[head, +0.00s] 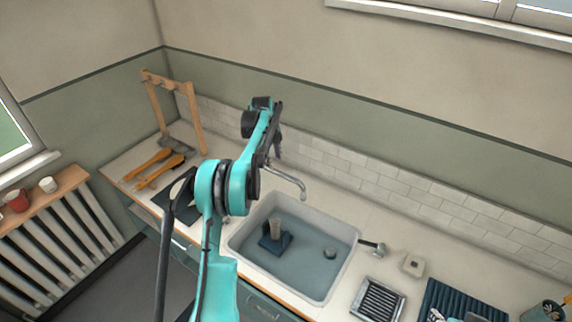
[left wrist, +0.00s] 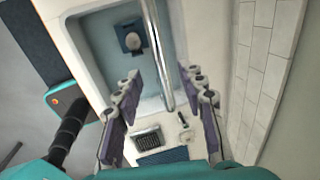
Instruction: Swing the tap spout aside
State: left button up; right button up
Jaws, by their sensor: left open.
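The tap's curved metal spout (head: 290,178) reaches over the back left of the white sink (head: 346,268). In the left wrist view the spout (left wrist: 158,50) runs down the picture and its end lies between the two open fingers. My left gripper (head: 277,145) is at the back of the counter, close to the tap, partly hidden by my own arm. In the left wrist view its fingers (left wrist: 163,110) stand apart on both sides of the spout, and I see no clear contact. The tap's base is hidden behind my arm.
A dark blue block with a pale cup-like piece (head: 275,228) sits in the sink. A brush-like tool (head: 372,247), a ribbed tray (head: 378,299) and a dark ribbed mat (head: 452,302) lie right of it. A wooden stand (head: 197,120) and wooden-handled tools (head: 160,170) are at left.

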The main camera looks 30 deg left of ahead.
aim_at(276, 171)
pick_arm(q)
jog(key=f, duration=0.3)
jog(key=w+f, duration=0.1)
jog(key=f, duration=0.2)
jog(key=shift+w+d+f, duration=0.1)
jog(key=shift+w+f, duration=0.05)
jog(key=shift+f, duration=0.25)
grip_shut()
